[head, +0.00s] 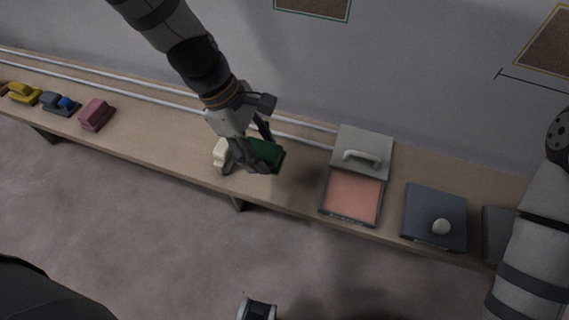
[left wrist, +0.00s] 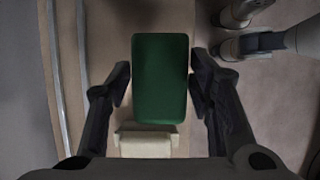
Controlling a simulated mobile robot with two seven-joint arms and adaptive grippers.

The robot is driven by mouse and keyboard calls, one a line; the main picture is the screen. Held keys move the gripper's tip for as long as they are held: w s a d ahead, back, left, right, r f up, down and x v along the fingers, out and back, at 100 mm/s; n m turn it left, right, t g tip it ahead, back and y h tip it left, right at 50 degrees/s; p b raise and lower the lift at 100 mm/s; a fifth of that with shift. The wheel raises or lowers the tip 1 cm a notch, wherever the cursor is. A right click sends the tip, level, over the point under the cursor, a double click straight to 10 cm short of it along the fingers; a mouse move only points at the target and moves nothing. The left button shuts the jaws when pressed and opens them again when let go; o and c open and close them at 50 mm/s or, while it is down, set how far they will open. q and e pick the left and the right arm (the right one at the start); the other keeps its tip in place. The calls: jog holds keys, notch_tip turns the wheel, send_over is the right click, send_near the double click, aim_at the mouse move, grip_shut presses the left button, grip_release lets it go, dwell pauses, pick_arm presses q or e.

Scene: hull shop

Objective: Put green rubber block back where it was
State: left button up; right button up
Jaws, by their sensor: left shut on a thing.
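The green rubber block (head: 267,152) is between the fingers of my left gripper (head: 255,150), over the long wooden bench. The left wrist view shows the green block (left wrist: 160,78) with a finger of the left gripper (left wrist: 160,85) against each long side. I cannot tell whether the block touches the bench. A cream block (head: 221,153) sits just left of the green block, partly hidden by the gripper; it also shows in the left wrist view (left wrist: 146,144). My right arm comes in at the right edge, and its gripper is not clearly visible.
The bench (head: 160,143) has a pink block (head: 96,114), a grey-blue block (head: 57,103) and a yellow block (head: 24,94) at left. Right of the gripper are an open box with a pinkish inside (head: 352,197), its grey handled lid (head: 362,152) and a dark knobbed lid (head: 434,212). White pipes run behind.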

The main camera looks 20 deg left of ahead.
pick_arm(q)
send_near(287, 176)
jog(key=shift+s+d+f+b, duration=0.3)
jog(key=shift+d+f+b, duration=0.05)
jog(key=shift+d+f, duration=0.45)
jog(key=x, duration=0.4)
jog(key=shift+w+a+f+b, duration=0.1)
jog(key=shift+w+a+b, duration=0.05)
jog(key=shift+a+b, duration=0.25)
jog(key=shift+w, duration=0.1)
jog(key=shift+c, duration=0.5)
jog(key=shift+f, duration=0.1)
jog(key=o, duration=1.2)
pick_arm(e)
jog(key=shift+s+f+g, duration=0.4)
jog(key=shift+s+f, duration=0.65)
jog(key=shift+f, duration=0.05)
